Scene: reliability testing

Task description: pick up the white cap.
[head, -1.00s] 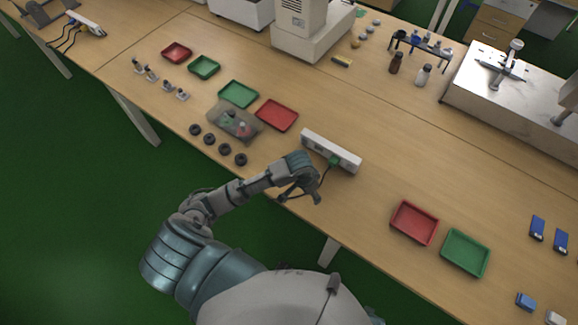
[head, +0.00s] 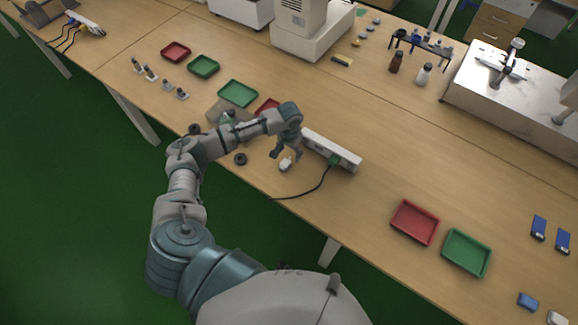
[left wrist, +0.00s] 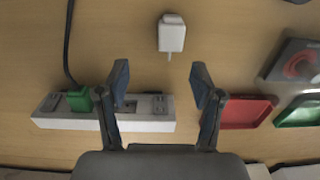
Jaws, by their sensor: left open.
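A small white block-shaped piece, taken as the white cap (head: 285,164), lies on the table just below my left gripper (head: 288,153) in the head view. In the left wrist view the white cap (left wrist: 172,34) is at the top middle, with a short thin pin pointing toward my fingers. My left gripper (left wrist: 160,78) is open, its two dark fingers apart with nothing between them. The cap is beyond the fingertips and not touched. My right gripper is in neither view.
A white power strip (head: 345,155) with a green plug (head: 334,160) and black cable lies right of the gripper. It is close under the fingers in the wrist view. Red tray (head: 414,223) and green tray (head: 465,252) stand further right; a black ring (head: 240,159) lies left.

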